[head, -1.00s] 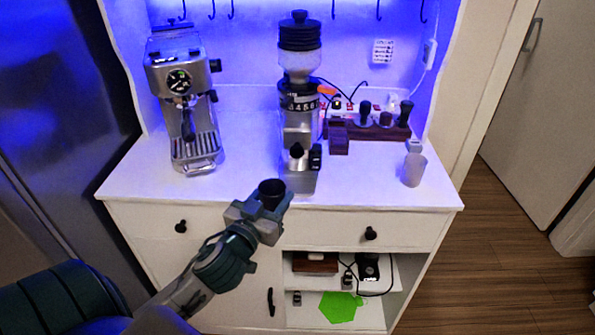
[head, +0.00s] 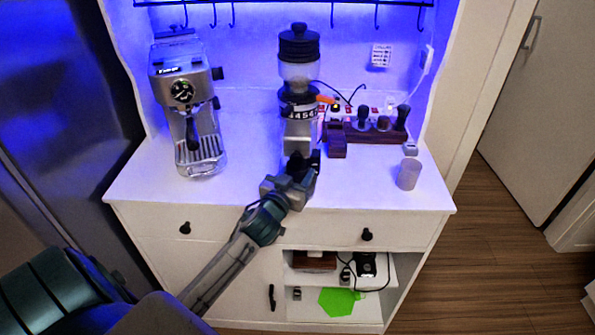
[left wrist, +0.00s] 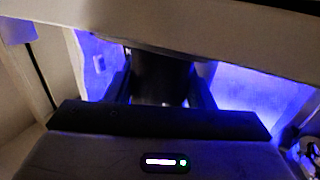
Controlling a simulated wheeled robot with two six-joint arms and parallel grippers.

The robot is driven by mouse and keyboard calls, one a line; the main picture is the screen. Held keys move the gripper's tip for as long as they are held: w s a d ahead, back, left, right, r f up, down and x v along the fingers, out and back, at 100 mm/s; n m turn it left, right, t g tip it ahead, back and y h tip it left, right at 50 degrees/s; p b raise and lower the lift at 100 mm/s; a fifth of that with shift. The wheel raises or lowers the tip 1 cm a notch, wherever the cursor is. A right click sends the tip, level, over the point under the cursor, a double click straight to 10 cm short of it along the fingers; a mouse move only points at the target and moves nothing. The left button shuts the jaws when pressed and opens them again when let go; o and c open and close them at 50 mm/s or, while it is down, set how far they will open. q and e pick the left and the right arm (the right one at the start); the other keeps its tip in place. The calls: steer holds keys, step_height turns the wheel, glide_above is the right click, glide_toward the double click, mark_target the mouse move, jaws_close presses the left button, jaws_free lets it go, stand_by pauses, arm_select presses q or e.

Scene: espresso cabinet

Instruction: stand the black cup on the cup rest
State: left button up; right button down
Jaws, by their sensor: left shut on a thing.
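The black cup (head: 297,161) is held in front of the lower part of the coffee grinder (head: 299,100). My left gripper (head: 296,176) is shut on it. In the left wrist view the dark cup (left wrist: 160,78) sits between my two fingers. I cannot make out a cup rest; the grinder's lower front is covered by the cup and gripper. I cannot tell whether the cup touches the grinder. My right gripper is not in view.
The espresso machine (head: 186,105) stands left on the white cabinet top (head: 250,130). A dark wooden holder with tools (head: 368,132) and a translucent cup (head: 408,174) are to the right. The top between machine and grinder is clear.

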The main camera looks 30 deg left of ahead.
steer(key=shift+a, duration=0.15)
arm_select(q)
steer(key=o, duration=1)
steer(key=shift+f, duration=0.1)
steer(key=shift+o, duration=0.2)
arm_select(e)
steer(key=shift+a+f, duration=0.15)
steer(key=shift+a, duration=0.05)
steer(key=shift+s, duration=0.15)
arm_select(q)
steer(key=o, duration=0.7)
steer(key=shift+c, duration=0.2)
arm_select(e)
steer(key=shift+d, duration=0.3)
